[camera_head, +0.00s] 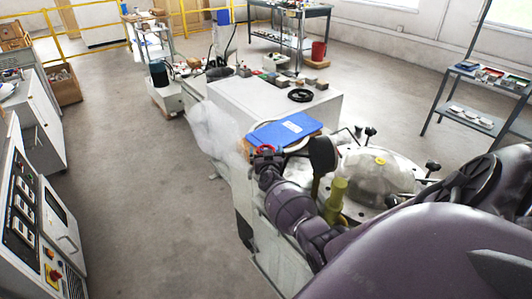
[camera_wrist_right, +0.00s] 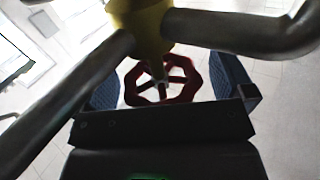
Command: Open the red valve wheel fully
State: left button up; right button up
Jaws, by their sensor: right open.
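The red valve wheel (camera_wrist_right: 190,78) shows in the right wrist view as a scalloped ring with spokes, behind a yellow fitting (camera_wrist_right: 142,20) and grey pipes. In the head view only a small red arc of the wheel (camera_head: 264,148) shows; the rest is hidden by my gripper. My right gripper (camera_head: 266,154) is at the wheel, on the near side of the machine. In the right wrist view its blue-padded fingers (camera_wrist_right: 168,84) are open, one on either side of the wheel. I cannot tell whether the pads touch the rim. My left gripper is not in view.
A domed machine with a round grey lid (camera_head: 375,172) and black knobs stands right beside my right arm. A control cabinet (camera_head: 35,225) stands at left. The floor between is clear.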

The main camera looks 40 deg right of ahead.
jog(key=p+v, duration=0.3)
jog(key=v, duration=0.8)
